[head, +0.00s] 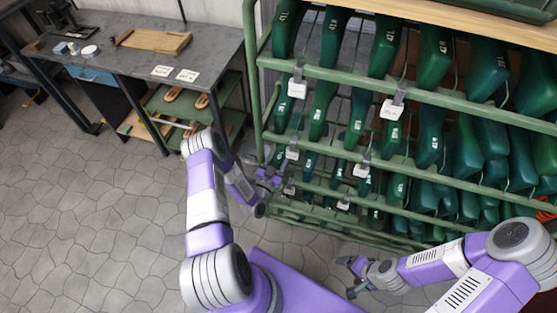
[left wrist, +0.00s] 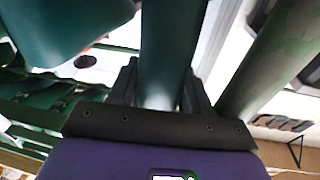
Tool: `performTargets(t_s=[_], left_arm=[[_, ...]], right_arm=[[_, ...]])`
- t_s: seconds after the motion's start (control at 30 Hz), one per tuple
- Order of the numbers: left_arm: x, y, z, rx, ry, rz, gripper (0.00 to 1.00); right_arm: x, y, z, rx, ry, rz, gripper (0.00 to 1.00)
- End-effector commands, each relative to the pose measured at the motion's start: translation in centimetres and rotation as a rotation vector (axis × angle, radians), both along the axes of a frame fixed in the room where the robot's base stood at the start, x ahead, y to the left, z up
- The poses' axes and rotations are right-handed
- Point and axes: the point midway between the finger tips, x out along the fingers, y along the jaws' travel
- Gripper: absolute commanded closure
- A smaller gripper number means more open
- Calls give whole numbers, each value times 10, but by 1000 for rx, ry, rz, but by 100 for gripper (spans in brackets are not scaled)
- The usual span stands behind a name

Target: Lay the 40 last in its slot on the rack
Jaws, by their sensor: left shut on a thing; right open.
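In the left wrist view, my left gripper (left wrist: 158,98) is shut on a dark green last (left wrist: 168,45) that stretches away between its fingers. Its size mark does not show there. In the head view, my left gripper (head: 268,177) is low at the left end of the green rack (head: 256,92), close to its posts. The held last cannot be made out there. Rows of green lasts (head: 435,55) hang on the rack, some with white size marks too small to read surely.
A green post (left wrist: 268,60) stands close to the right of the held last in the left wrist view, and another green last (left wrist: 70,25) is close on the left. White tags (head: 391,109) hang on the rails. A grey workbench (head: 115,60) stands at the left; the floor between is clear.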

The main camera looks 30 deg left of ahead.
Motion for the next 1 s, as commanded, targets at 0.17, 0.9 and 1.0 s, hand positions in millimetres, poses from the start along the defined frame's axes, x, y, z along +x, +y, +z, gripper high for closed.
performTargets(t_s=[0.17,0.9,1.0], left_arm=[[9,0,-8,-5,-2,-6,82],[7,-1,-11,-8,6,-5,26],[0,-2,-11,-8,6,-5,26]], right_arm=[[0,0,-7,0,0,0,15],[0,0,-7,0,0,0,15],[0,0,-5,0,0,0,15]])
